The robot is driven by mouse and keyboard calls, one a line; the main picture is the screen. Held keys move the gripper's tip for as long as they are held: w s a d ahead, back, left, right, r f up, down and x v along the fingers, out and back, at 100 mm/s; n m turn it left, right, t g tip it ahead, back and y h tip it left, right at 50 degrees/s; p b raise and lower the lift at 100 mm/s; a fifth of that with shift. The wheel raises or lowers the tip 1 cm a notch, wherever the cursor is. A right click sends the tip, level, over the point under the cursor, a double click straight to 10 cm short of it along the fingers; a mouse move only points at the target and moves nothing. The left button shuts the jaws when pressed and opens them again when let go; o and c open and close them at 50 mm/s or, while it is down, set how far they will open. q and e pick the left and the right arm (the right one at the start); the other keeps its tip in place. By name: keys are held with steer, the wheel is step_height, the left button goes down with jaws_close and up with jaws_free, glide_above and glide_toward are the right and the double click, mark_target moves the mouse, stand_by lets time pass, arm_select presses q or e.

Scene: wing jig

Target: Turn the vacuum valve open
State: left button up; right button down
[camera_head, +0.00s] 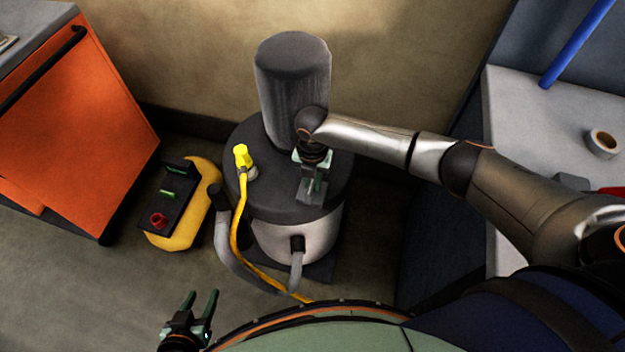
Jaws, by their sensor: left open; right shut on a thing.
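The vacuum unit is a pale drum (283,243) with a dark round lid (270,205) and a tall grey cylinder (292,85) on top. My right gripper (313,178) reaches in from the right and points down over the right front of the lid. It is shut on a small part there, which I take to be the vacuum valve; the gripper hides most of it, so its turn angle cannot be told. My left gripper (200,302) is open and empty at the bottom left, above the floor and apart from the unit.
A yellow connector (242,156) with a yellow hose (236,228) and a grey hose (226,245) run down the drum's front. A yellow case (181,233) lies left of it, near an orange cabinet (80,120). A grey bench (545,115) with a tape roll (602,143) stands right.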

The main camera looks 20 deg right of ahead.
mark_target(312, 181)
steer(key=c, duration=0.8)
jaws_free()
steer(key=shift+r, duration=0.1)
step_height(312, 181, up, 12)
steer(key=shift+r+p, duration=0.2)
steer(key=shift+p, duration=0.45)
